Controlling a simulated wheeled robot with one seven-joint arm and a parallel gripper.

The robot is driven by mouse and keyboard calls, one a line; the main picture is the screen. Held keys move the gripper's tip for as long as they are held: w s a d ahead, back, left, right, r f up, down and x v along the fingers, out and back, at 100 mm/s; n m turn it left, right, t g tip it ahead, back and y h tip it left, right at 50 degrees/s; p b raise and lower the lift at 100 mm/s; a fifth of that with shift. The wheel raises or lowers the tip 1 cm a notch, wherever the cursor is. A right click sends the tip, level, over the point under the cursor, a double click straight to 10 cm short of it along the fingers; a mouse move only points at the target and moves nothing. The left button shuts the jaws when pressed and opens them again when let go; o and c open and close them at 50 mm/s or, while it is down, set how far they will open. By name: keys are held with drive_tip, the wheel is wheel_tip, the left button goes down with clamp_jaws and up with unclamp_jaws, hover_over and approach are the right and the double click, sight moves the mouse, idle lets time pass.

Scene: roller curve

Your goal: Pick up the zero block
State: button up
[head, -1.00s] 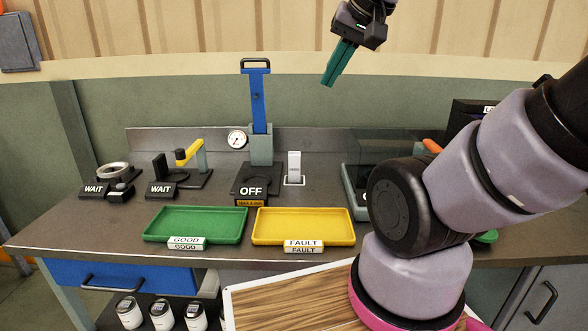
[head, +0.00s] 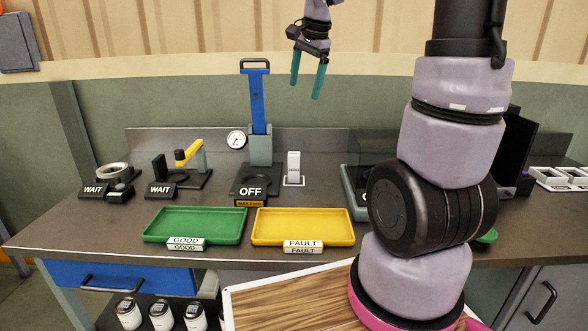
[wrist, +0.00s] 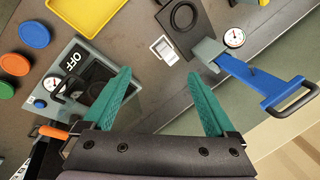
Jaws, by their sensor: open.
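A small pale upright block (head: 293,166), which I take as the zero block, stands in a white-outlined square on the bench, right of the blue-handled press. Any label on it is too small to read. It also shows in the wrist view (wrist: 164,49), just beyond the space between the fingers. My gripper (head: 306,90) is open and empty, high above the back of the bench, with its green fingers pointing down. In the wrist view my gripper (wrist: 160,76) has its two fingers spread wide, with nothing between them.
The blue-handled press (head: 260,120) with a gauge (head: 236,140) stands close left of the block. A green tray (head: 196,224) and a yellow tray (head: 303,226) lie in front. A dark-windowed OFF box (wrist: 75,85) and several coloured discs (wrist: 33,34) lie to the other side.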

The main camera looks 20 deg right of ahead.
drive_tip(key=w+d+f+m+g, duration=0.15)
drive_tip(key=w+f+m, duration=0.35)
drive_tip(key=w+f, duration=0.75)
drive_tip(key=m+g, duration=0.2)
drive_tip(key=m, duration=0.2)
hover_over(294, 172)
drive_tip(key=w, duration=0.2)
drive_tip(key=shift+h, duration=0.4)
drive_tip(key=f, duration=1)
drive_tip(key=shift+d+f, duration=0.4)
wheel_tip(294, 172, down, 6)
drive_tip(key=shift+w+r, duration=0.1)
drive_tip(key=shift+r, duration=0.05)
drive_tip(key=shift+a+f, duration=0.1)
drive_tip(key=shift+f, duration=2.85)
clamp_jaws()
